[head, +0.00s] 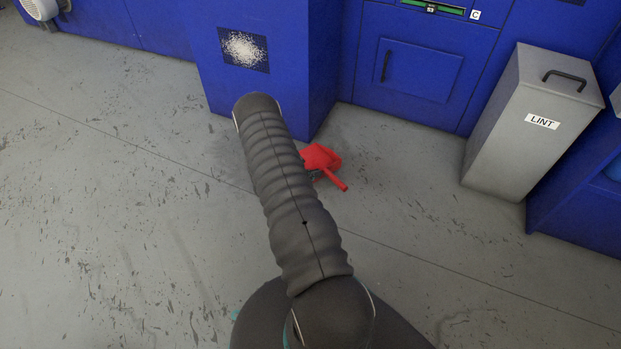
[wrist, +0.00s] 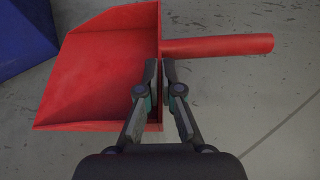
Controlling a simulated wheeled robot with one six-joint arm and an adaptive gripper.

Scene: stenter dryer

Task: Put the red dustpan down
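The red dustpan (wrist: 95,75) fills the left and middle of the wrist view, its pan to the left and its round handle (wrist: 220,46) pointing right. My gripper (wrist: 161,75) has one finger on each side of the pan's upright back wall, beside the base of the handle, and is shut on that wall. In the head view the dustpan (head: 322,157) shows just right of my arm, low by the foot of the blue machine. My arm hides part of it and my gripper there. I cannot tell whether the pan touches the floor.
The blue machine (head: 325,60) stands behind the dustpan; a blue corner (wrist: 22,40) also shows at the wrist view's upper left. A grey LINT bin (head: 500,135) stands to the right. The grey floor (head: 110,210) is clear on the left and at the front right.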

